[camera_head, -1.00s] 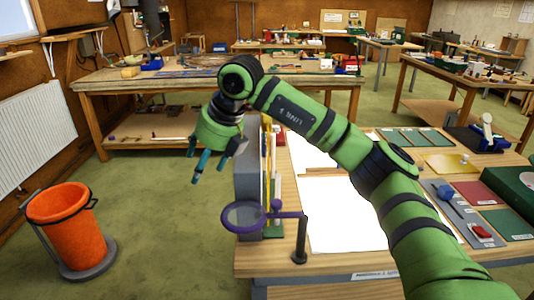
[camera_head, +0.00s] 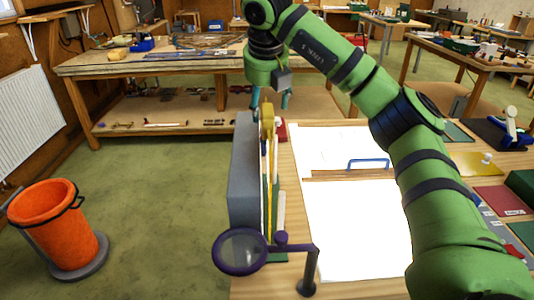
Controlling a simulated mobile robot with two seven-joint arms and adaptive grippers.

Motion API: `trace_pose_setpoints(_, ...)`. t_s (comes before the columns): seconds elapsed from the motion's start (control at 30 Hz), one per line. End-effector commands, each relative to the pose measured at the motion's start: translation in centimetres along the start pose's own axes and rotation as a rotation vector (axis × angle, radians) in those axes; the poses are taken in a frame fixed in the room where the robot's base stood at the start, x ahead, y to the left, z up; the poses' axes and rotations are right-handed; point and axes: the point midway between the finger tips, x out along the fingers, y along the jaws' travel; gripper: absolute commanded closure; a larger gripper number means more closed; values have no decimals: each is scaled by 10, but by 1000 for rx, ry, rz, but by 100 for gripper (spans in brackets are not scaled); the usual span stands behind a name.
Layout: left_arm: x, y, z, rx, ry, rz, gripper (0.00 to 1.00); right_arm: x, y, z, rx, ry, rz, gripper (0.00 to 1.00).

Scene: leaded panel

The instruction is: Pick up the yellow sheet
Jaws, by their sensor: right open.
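A yellow sheet (camera_head: 267,130) stands upright, nearly edge-on, in the rack at the left end of the bench, among white, green and other upright pieces. My right gripper (camera_head: 270,103) points down at the top of the rack, its fingers apart around the yellow sheet's upper edge in the picture. Whether they touch it I cannot tell. Another flat yellow piece (camera_head: 470,163) with a white knob lies at the right of the bench. My left gripper is not in view.
A grey block (camera_head: 243,175) flanks the rack on its left. A purple-rimmed magnifier (camera_head: 240,251) on a stand is in front. A bright white panel (camera_head: 355,230) with a blue handle (camera_head: 368,163) lies to the right. An orange bin (camera_head: 52,225) stands on the floor.

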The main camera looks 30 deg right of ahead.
Motion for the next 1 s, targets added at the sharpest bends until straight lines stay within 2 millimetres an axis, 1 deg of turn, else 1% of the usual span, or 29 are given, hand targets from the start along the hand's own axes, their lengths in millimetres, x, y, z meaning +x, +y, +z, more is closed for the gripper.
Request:
trace_pose_setpoints(0.03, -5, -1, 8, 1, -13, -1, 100, 4, -1, 0, 0, 3, -3, 31)
trace_pose_setpoints(0.2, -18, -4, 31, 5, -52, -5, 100, 22, 0, 0, -1, 3, -3, 31)
trace_pose_setpoints(0.3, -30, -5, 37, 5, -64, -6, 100, 37, 0, -1, -3, 5, -4, 31)
trace_pose_setpoints(0.4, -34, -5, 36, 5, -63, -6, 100, 52, 1, -1, -1, 3, -2, 31)
trace_pose_setpoints(0.5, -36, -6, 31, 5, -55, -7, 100, 62, 1, -2, -1, 1, -1, 31)
trace_pose_setpoints(0.73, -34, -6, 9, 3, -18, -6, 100, 65, 1, -2, -1, 0, 1, 31)
trace_pose_setpoints(0.77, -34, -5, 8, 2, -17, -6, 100, 65, 1, -2, -1, 0, 1, 35)
trace_pose_setpoints(0.8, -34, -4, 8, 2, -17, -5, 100, 65, 1, -2, -1, 0, 1, 51)
trace_pose_setpoints(0.87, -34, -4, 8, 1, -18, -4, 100, 65, 1, -2, -1, 0, 1, 75)
trace_pose_setpoints(0.9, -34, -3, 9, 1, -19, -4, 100, 65, 1, -2, -1, 0, 1, 91)
trace_pose_setpoints(0.93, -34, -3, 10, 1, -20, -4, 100, 65, 1, -2, -1, 0, 1, 99)
trace_pose_setpoints(1.0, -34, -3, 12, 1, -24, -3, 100, 65, 1, -2, -1, 0, 0, 99)
